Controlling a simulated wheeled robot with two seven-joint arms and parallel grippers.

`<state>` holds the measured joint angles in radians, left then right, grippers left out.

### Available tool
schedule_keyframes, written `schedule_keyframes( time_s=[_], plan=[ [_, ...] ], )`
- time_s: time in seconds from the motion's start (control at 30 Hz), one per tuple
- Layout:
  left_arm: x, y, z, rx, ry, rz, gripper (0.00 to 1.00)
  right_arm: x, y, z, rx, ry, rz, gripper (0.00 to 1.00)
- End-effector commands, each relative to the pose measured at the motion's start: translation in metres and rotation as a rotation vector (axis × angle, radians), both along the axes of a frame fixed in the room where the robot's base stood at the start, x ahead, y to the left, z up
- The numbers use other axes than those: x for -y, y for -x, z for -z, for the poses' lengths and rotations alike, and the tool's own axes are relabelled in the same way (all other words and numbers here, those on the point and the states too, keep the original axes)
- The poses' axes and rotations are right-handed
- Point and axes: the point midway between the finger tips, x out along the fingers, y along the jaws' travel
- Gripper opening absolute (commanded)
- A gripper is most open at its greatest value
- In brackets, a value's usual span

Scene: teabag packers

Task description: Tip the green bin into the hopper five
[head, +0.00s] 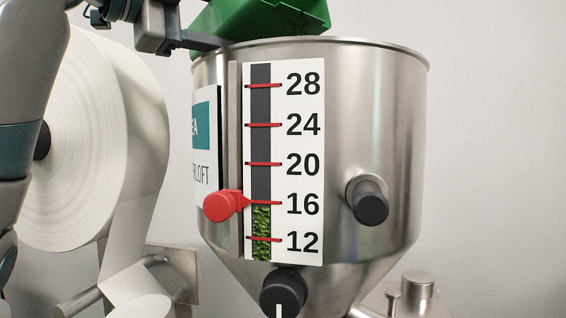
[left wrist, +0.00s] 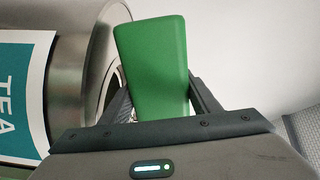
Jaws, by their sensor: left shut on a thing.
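The green bin (head: 262,17) is above the rim of the steel hopper (head: 385,110), at the top of the head view and partly cut off. My left gripper (head: 192,40) is shut on the bin at its left side. In the left wrist view the green bin (left wrist: 152,70) stands between the two fingers of my left gripper (left wrist: 160,105). The hopper's level gauge (head: 262,160) shows green leaf up to about the 16 mark. A red pointer knob (head: 222,205) sits at 16. My right gripper is not in view.
A large white paper roll (head: 105,130) stands left of the hopper, its web running down. Dark knobs (head: 368,200) stick out from the hopper front. A teal and white label (left wrist: 25,90) is on the hopper in the left wrist view.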

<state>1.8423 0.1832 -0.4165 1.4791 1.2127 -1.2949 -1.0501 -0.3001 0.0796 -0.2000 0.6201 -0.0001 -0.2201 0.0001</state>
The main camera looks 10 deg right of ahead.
Motion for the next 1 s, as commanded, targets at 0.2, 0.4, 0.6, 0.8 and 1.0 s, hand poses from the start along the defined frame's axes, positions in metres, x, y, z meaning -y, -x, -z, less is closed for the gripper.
schedule_keyframes(
  time_s=[0.2, 0.4, 0.6, 0.8, 1.0],
  plan=[
    [-0.0001, 0.0006, -0.0012, 0.001, 0.002, 0.001, 0.19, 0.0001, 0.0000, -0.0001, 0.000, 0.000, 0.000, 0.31],
    [-0.0001, 0.0006, -0.0012, 0.001, 0.002, 0.001, 0.19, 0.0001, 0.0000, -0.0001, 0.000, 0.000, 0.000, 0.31],
    [-0.0001, 0.0006, -0.0009, 0.005, 0.000, 0.001, 0.19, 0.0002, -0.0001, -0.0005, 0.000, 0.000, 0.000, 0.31],
    [0.0001, 0.0012, 0.0023, 0.045, -0.027, 0.000, 0.19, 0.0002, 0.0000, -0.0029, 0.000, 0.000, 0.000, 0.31],
    [0.0006, 0.0017, 0.0053, 0.076, -0.045, 0.000, 0.19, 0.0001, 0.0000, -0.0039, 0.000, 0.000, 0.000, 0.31]
  ],
)
